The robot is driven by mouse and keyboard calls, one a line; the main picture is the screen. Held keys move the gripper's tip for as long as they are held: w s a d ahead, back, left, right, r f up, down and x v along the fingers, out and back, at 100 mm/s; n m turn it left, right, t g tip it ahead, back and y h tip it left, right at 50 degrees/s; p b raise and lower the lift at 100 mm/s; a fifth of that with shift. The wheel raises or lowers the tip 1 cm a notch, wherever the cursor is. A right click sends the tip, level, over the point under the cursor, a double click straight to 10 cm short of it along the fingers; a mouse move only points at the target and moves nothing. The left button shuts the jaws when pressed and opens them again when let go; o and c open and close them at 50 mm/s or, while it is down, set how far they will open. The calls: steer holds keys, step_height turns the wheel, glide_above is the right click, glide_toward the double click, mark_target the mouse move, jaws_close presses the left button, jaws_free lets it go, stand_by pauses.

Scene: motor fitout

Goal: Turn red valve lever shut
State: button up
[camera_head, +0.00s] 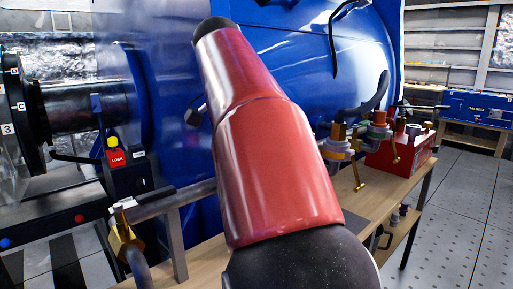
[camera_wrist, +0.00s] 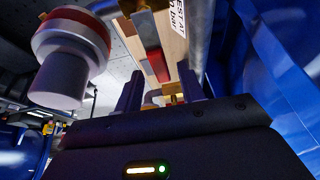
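No red valve lever can be made out for certain. A red and grey piece (camera_wrist: 158,66) shows beyond the fingers in the wrist view, but I cannot tell whether it is the lever. My gripper (camera_wrist: 160,88) is open, its two dark fingers apart with nothing seen clasped between them. A small brass fitting (camera_wrist: 172,90) shows between and beyond the fingers. In the head view my red arm covers the middle and hides the gripper. Brass valve parts (camera_head: 338,131) show right of the arm, and another brass valve (camera_head: 124,240) sits on a pipe at lower left.
A large blue housing (camera_head: 290,50) fills the back. A red box (camera_head: 408,151) stands on the wooden bench (camera_head: 345,187) at right. A round fitting with a red ring (camera_wrist: 70,50) is close to the gripper. Tiled floor (camera_head: 465,210) is clear at right.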

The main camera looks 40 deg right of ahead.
steer(key=v, duration=0.3)
steer(key=shift+w+a, duration=0.1)
steer(key=shift+a, duration=0.05)
steer(key=a, duration=1.1)
steer(key=shift+a, duration=0.4)
